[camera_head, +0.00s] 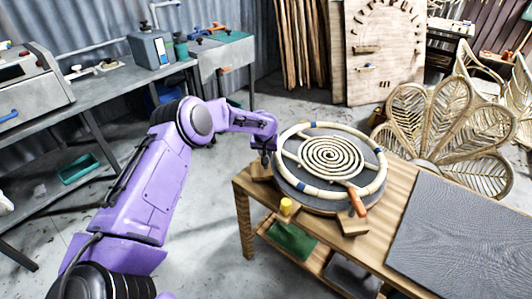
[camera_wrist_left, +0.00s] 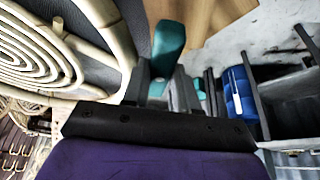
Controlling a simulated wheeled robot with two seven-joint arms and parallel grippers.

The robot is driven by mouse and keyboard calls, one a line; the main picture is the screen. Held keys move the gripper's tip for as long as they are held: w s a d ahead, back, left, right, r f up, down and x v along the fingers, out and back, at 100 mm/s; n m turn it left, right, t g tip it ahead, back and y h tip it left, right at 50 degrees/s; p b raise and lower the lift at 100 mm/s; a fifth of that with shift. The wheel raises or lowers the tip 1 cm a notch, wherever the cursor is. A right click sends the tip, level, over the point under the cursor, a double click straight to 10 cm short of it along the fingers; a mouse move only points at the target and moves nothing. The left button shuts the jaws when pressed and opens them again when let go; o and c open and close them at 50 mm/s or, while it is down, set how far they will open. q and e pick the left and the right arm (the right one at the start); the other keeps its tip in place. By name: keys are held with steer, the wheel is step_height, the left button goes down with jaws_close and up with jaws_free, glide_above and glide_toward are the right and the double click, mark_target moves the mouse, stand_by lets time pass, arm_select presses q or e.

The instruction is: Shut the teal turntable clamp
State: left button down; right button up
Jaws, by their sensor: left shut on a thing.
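The round turntable (camera_head: 300,195) sits on the wooden workbench, bearing a rattan ring (camera_head: 312,190) with a spiral inside. In the left wrist view, the teal clamp handle (camera_wrist_left: 168,42) stands beside the rattan ring. My left gripper (camera_wrist_left: 162,88) is closed around the lower part of this handle. In the head view my left gripper (camera_head: 265,157) is at the turntable's left edge and hides the teal clamp. An orange clamp handle (camera_head: 357,203) is at the turntable's front right. My right gripper is in neither view.
A yellow knob-like piece (camera_head: 286,206) stands at the bench's front edge. A dark mat (camera_head: 455,235) covers the bench's right part. A green bin (camera_head: 292,242) sits on the lower shelf. Large woven leaf panels (camera_head: 450,120) stand behind.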

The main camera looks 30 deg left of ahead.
arm_select(q)
steer(key=m, duration=0.1)
steer(key=m+h+b, duration=0.1)
steer(key=m, duration=0.1)
steer(key=shift+f+m+h, duration=0.2)
steer(key=shift+m+h, duration=0.1)
steer(key=m+h+b, duration=0.1)
steer(key=m+b, duration=0.2)
steer(key=shift+s+a+m, duration=0.1)
steer(key=shift+a+m, duration=0.05)
steer(key=shift+m, duration=0.15)
steer(key=m+h+b, duration=0.2)
steer(key=m+b, duration=0.1)
steer(key=m, duration=0.1)
steer(key=shift+a+r+m+g+h+b, duration=0.1)
steer(key=shift+m+g+h+b, duration=0.45)
steer(key=shift+m, duration=1.25)
steer(key=c, duration=0.9)
jaws_free()
steer(key=shift+c, duration=0.2)
steer(key=shift+o, duration=0.3)
steer(key=shift+w, duration=0.2)
